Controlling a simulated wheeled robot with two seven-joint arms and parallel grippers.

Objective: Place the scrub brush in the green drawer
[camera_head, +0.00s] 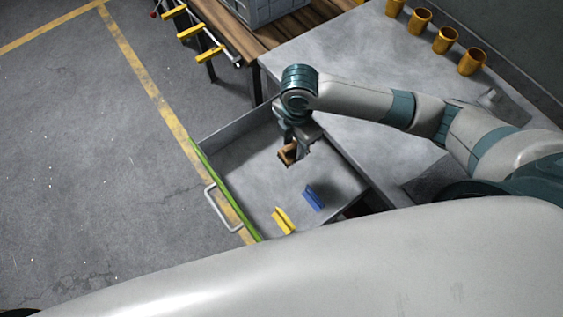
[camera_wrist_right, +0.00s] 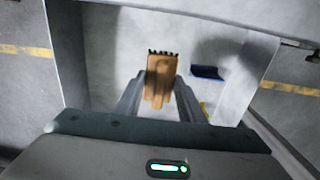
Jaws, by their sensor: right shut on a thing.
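The scrub brush (camera_head: 287,153) is a brown wooden block with dark bristles, which show at its far end in the right wrist view (camera_wrist_right: 161,78). My right gripper (camera_head: 298,148) is shut on it and holds it over the open drawer; the exact height above the drawer floor is hard to tell. The green drawer (camera_head: 222,186) is pulled out, with a green front edge and a grey handle. My left gripper is not in view.
A blue item (camera_head: 313,197) and a yellow item (camera_head: 283,220) lie in the drawer's near part. The grey worktop (camera_head: 335,60) carries several orange cups (camera_head: 446,40) at the back. A grey crate (camera_head: 262,10) stands on a wooden table. The drawer's left part is clear.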

